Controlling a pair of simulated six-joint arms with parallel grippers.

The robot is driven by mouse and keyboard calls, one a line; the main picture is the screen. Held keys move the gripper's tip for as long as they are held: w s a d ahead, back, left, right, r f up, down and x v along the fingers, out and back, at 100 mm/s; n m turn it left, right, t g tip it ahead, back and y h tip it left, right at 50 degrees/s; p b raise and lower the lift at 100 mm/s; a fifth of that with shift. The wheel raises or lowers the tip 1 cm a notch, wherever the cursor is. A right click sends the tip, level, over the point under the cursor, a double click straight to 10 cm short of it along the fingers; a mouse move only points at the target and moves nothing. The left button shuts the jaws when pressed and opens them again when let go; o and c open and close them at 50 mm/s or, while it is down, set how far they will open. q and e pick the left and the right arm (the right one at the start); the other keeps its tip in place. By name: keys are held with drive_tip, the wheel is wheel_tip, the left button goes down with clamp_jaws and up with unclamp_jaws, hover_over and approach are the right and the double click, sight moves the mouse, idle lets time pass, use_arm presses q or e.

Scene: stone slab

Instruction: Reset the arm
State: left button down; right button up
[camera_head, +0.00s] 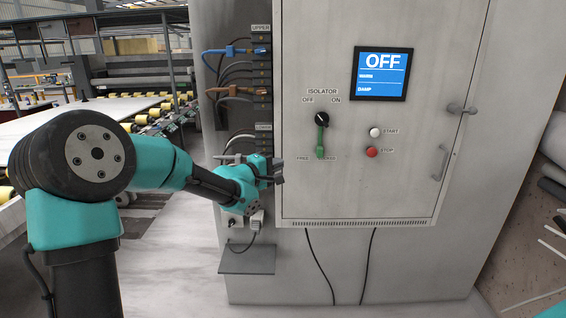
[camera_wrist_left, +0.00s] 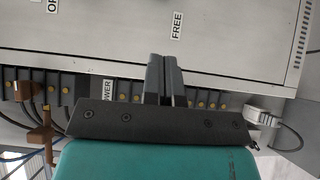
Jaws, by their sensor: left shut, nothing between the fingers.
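My left gripper (camera_head: 279,171) is shut and empty, its two dark fingertips together in the left wrist view (camera_wrist_left: 166,78). It is in front of the lower left of the grey cabinet door (camera_head: 320,198), beside the lower terminal strip (camera_head: 264,134). The isolator switch (camera_head: 321,121) has a black knob and a green handle pointing down, to the right of and above the gripper. The screen (camera_head: 381,74) reads OFF, WARN and DAMP. My right gripper is not in view.
A white plug (camera_head: 256,220) is below the gripper, above a small grey shelf (camera_head: 247,262). White start button (camera_head: 375,132), red stop button (camera_head: 372,152) and door handle (camera_head: 441,163) are to the right.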

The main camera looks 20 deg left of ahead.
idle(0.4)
use_arm(q)
drive_tip(key=s+d+f+m+g+y, duration=0.1)
drive_tip(key=s+d+f+g, duration=0.1)
drive_tip(key=f, duration=0.8)
drive_tip(key=s+d+f+m+g+y, duration=0.1)
drive_tip(key=s+f+m+g, duration=0.15)
drive_tip(key=f, duration=0.85)
drive_tip(key=s+d+f+m+g, duration=0.1)
drive_tip(key=s+d+f+g, duration=0.15)
drive_tip(key=f, duration=0.75)
drive_tip(key=s+d+f+m+g, duration=0.2)
drive_tip(key=s+f+m+g, duration=0.1)
drive_tip(key=s+f, duration=0.7)
drive_tip(key=s+d+f+m+g+y, duration=0.1)
drive_tip(key=s+f+m+g, duration=0.3)
drive_tip(key=s+f, duration=0.6)
drive_tip(key=s+d+g, duration=0.1)
drive_tip(key=s, duration=0.4)
drive_tip(key=shift+s+d+g, duration=0.4)
